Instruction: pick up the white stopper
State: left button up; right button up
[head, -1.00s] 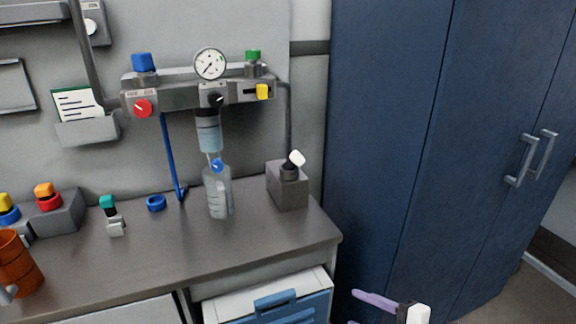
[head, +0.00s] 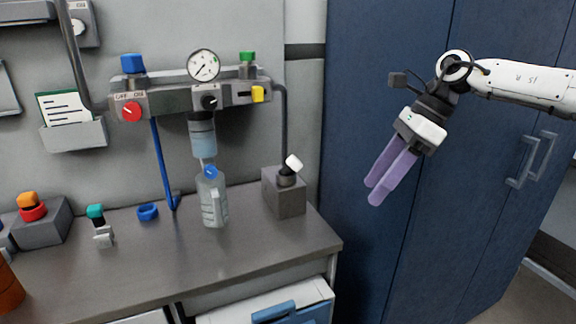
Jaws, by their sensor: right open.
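The white stopper (head: 293,162) sits tilted on the dark neck on top of a grey box (head: 284,193) near the right end of the bench. My right gripper (head: 372,193) is up at the right, in front of the blue cabinet. Its two purple fingers are a little apart, empty, and point down and left. It is to the right of the stopper and clear of it. My left gripper is not in view.
A clear bottle (head: 212,200) stands left of the grey box on the bench (head: 180,268). A grey pipe (head: 287,125) comes down behind the stopper from the gauge manifold (head: 165,102). The blue cabinet (head: 375,90) stands at the right. A drawer (head: 285,310) is below the bench.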

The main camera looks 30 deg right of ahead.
aim_at(293, 164)
jog(key=i, duration=0.9)
